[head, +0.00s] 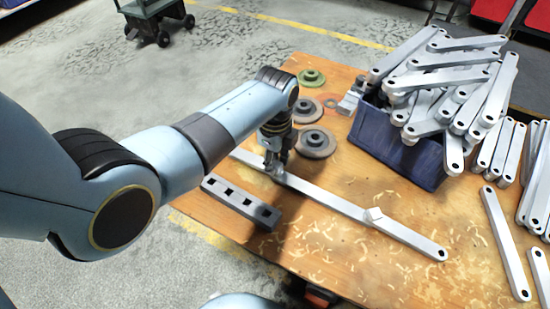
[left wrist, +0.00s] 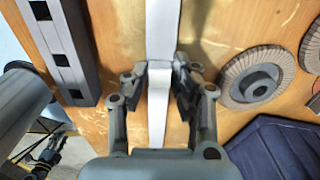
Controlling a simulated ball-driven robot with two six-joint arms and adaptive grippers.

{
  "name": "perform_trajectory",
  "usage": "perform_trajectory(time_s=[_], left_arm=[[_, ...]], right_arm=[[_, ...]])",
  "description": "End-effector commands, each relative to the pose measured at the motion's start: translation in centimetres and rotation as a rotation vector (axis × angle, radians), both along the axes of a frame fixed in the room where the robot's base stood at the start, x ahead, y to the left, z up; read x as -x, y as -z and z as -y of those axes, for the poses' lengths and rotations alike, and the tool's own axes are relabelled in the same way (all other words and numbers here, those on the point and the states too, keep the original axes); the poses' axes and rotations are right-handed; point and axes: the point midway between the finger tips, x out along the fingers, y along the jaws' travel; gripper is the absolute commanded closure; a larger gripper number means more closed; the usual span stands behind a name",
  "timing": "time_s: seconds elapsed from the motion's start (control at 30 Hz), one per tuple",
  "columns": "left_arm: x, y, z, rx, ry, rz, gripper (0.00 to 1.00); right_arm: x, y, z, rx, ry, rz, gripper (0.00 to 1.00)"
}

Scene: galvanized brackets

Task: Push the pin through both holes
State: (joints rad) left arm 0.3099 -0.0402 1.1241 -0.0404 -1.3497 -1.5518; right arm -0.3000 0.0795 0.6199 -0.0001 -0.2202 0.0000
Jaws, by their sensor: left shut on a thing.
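A long galvanized bracket (head: 335,201) lies slantwise across the wooden table, with a dark hole at its near right end. My left gripper (head: 274,167) points down over the bracket's left part. In the left wrist view, the gripper (left wrist: 166,68) has its fingers on both sides of the pale bracket (left wrist: 162,25) and is shut on it. The contact is partly hidden by the fingers in the head view. I cannot make out a pin for certain. My right gripper is not in view.
A bar with square holes (head: 240,202) lies left of the bracket. Grinding discs (head: 316,142) lie behind it. A blue bin (head: 388,146) heaped with brackets stands at the back right. Loose brackets (head: 505,243) lie at the right. The table's front middle is clear except for shavings.

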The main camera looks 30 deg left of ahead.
Motion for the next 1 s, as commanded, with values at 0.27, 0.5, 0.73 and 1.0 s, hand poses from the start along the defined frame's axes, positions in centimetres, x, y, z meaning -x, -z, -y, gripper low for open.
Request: perform_trajectory(time_s=[0.27,0.5,0.73,1.0], left_arm=[[0.0,0.0,0.0,0.000,0.000,0.001,1.00],[0.0,0.0,0.0,0.000,0.000,0.000,0.59],[0.0,0.0,0.0,0.000,0.000,0.000,0.48],[-0.1,-1.1,0.0,0.000,0.000,0.002,0.48]], right_arm=[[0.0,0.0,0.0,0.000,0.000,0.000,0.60],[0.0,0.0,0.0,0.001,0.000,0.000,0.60],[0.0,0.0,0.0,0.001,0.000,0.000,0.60],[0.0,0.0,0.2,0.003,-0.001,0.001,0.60]])
